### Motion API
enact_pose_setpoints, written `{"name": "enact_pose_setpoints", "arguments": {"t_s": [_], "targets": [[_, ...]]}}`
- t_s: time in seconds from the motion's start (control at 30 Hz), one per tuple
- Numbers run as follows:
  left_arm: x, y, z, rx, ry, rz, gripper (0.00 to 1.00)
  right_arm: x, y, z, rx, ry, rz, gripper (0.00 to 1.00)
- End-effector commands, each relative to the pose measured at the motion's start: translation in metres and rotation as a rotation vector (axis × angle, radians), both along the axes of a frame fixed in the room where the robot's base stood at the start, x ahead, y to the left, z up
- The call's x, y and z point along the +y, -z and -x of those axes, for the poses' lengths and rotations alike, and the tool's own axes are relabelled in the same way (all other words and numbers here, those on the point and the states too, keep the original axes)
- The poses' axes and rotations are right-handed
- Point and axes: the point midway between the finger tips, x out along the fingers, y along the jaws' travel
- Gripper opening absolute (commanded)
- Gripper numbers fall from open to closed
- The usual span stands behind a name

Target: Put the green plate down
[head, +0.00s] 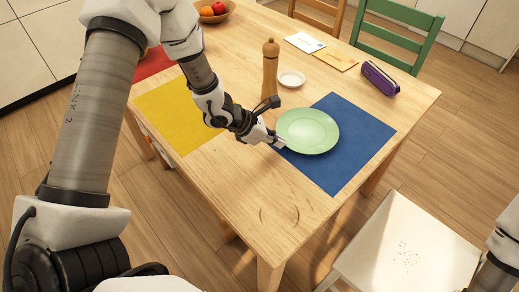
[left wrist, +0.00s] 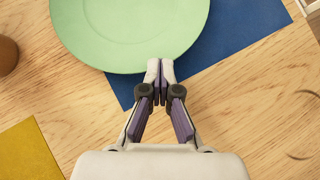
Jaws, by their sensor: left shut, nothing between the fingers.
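The green plate (head: 307,131) lies on the left part of the blue placemat (head: 352,165) and overhangs the mat's left edge. It also shows large at the top of the left wrist view (left wrist: 130,30). My left gripper (head: 279,144) is at the plate's near-left rim. In the left wrist view its fingertips (left wrist: 160,72) are together right at the rim, with nothing between them. I cannot tell whether they touch the plate. My right gripper is not in view; only part of my right arm shows at the lower right corner.
A pepper mill (head: 270,70) and small white dish (head: 291,79) stand behind the plate. A yellow placemat (head: 180,115) lies left. A purple case (head: 380,78), envelopes (head: 304,42) and a fruit bowl (head: 214,12) are farther back. A white chair (head: 405,250) stands front right. The table's front is clear.

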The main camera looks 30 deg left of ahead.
Motion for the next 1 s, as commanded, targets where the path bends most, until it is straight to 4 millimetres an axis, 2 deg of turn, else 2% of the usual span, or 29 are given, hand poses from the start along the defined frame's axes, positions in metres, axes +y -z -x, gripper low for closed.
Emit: {"name": "enact_pose_setpoints", "arguments": {"t_s": [0.03,0.1,0.3,0.4,0.83,1.0], "targets": [[-0.012,0.009,-0.01,-0.005,0.008,-0.007,0.0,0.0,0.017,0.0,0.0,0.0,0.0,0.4],[-0.028,0.008,-0.024,-0.004,0.008,-0.007,0.0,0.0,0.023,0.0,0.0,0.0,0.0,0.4],[-0.066,0.003,-0.057,-0.001,0.004,-0.005,0.0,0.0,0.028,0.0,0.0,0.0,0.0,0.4],[-0.076,0.002,-0.065,0.001,0.002,-0.002,0.0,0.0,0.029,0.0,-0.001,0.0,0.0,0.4],[-0.078,0.001,-0.068,0.002,0.0,0.0,0.0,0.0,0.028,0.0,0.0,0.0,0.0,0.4],[-0.065,0.001,-0.069,0.002,0.0,0.002,0.0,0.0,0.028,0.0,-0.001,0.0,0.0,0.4]]}}
